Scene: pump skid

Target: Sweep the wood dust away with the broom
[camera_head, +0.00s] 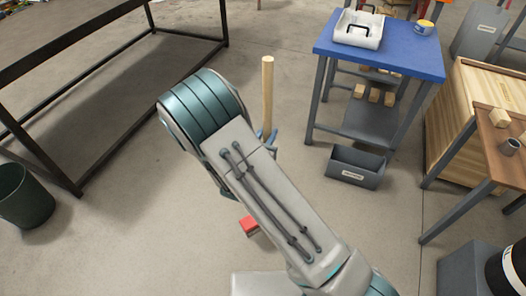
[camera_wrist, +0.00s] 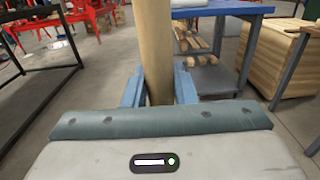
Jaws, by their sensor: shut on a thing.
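The broom's wooden handle (camera_head: 267,92) stands upright beside my arm in the head view. It also shows in the wrist view (camera_wrist: 154,45), rising between the two blue fingers. My gripper (camera_wrist: 158,88) is shut on this handle; its fingers touch it on both sides. In the head view only a small part of my gripper (camera_head: 268,136) shows past my arm. A red block-like part (camera_head: 249,224) shows low beside my arm; I cannot tell whether it is the broom's head. I cannot make out any wood dust on the floor.
A blue-topped table (camera_head: 400,56) with a white tray stands at the back right. A grey bin (camera_head: 355,166) sits on the floor before it. A dark frame table (camera_head: 75,40) and a dark bucket (camera_head: 24,196) are at left. A brown workbench (camera_head: 500,140) stands at right.

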